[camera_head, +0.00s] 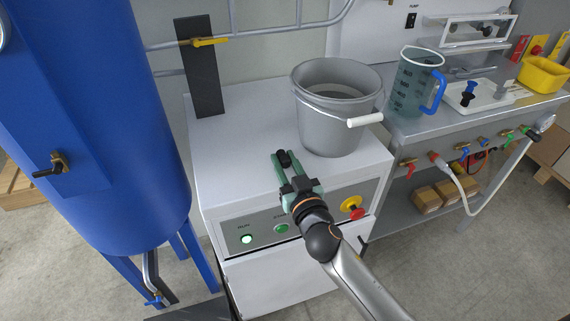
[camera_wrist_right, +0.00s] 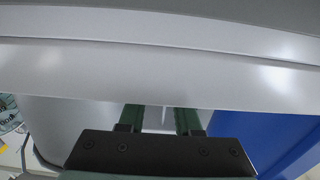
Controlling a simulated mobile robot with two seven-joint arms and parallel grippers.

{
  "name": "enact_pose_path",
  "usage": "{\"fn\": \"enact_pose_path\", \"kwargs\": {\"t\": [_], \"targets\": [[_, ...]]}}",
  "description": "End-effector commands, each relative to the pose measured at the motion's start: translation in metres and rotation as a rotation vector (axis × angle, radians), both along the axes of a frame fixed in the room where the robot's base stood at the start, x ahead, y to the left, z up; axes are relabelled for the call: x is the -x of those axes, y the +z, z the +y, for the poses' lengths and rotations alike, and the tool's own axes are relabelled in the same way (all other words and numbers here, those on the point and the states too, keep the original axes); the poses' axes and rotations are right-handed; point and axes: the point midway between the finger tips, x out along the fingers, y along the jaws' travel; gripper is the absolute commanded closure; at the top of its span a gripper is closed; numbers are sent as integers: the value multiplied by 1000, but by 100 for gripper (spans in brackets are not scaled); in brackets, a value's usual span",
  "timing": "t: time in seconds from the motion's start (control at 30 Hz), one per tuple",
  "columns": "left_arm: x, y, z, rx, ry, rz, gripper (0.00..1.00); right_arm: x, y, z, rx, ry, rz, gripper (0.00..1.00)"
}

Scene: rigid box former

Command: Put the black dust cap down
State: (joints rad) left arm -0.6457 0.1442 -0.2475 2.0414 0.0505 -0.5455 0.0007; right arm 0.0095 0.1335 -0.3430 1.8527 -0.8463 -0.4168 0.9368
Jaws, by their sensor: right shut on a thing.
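The black dust cap (camera_head: 283,157) shows as a small dark piece between the green fingertips of my right gripper (camera_head: 285,164) in the head view. The gripper is shut on it, above the white top of the cabinet; I cannot tell whether the cap touches that top. In the right wrist view the two green fingers (camera_wrist_right: 158,118) show behind the dark gripper body, and the cap cannot be made out between them. My left gripper is not in view.
A grey bucket (camera_head: 331,128) with a white handle grip stands on the cabinet top (camera_head: 236,145), right of the gripper. A dark upright plate (camera_head: 203,75) stands at its back left. A blue tank (camera_head: 95,110) is at left. A measuring jug (camera_head: 414,84) stands on the steel bench.

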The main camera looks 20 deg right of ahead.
Motion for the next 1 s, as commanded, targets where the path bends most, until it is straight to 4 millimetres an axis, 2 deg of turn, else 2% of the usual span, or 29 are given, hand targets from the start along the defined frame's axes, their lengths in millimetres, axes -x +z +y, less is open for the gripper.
{"fn": "enact_pose_path", "kwargs": {"t": [0.3,0.33,0.6,1.0], "targets": [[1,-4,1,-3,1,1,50,0,-4,0,-2,0,0,100],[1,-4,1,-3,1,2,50,0,-4,0,-2,0,0,66],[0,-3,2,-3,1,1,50,0,-2,0,-1,0,0,38],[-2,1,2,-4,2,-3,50,0,1,0,-1,1,0,38]]}}
